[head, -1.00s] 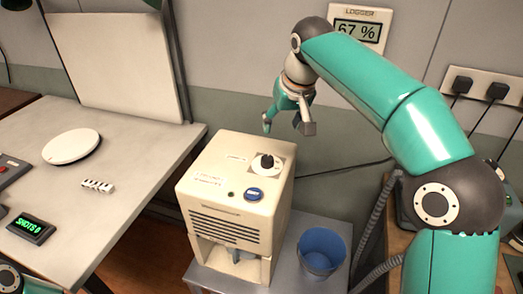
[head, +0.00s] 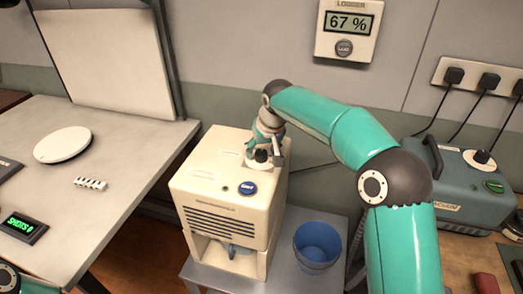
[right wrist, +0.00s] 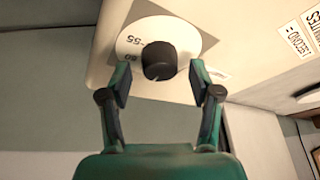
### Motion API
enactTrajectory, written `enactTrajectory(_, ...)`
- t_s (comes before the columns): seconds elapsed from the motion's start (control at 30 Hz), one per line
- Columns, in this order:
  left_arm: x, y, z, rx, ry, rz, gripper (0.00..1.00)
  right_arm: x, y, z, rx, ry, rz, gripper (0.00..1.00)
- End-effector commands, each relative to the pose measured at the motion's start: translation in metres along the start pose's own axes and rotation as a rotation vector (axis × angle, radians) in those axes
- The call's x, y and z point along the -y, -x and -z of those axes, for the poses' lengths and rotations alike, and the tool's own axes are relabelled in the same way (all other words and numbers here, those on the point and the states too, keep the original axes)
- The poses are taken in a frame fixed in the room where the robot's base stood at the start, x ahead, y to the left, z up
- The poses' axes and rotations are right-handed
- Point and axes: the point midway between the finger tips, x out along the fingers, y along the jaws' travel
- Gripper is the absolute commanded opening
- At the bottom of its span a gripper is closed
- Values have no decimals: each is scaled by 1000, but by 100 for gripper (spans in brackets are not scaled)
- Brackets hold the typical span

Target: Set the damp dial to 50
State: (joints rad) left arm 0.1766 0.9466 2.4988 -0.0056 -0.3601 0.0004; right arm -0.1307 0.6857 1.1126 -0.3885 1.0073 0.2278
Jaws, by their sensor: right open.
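The damp dial is a black knob (right wrist: 159,60) on a round white scale on top of the cream machine (head: 222,163). My left gripper is not in view.
A blue button (head: 247,188) sits in front of the dial on the machine. The wall logger (head: 347,28) reads 67 %. A blue bucket (head: 318,245) stands right of the machine. A grey table (head: 110,170) is at the left, a vacuum (head: 462,185) at the right.

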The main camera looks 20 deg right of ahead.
Motion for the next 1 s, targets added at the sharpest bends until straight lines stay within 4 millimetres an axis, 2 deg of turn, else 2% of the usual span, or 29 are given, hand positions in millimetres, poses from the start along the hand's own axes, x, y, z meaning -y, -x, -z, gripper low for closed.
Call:
enactTrajectory(0.33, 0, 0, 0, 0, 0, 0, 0, 0, -5, 0, 0, 0, 0, 63)
enactTrajectory(0.37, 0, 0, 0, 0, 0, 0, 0, 0, -5, 0, 0, 0, 0, 60)
enactTrajectory(0.7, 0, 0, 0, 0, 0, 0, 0, 0, -4, 0, 0, 0, 0, 3)
enactTrajectory(1.0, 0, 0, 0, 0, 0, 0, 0, 1, -4, 0, -2, -25, -11, 3)
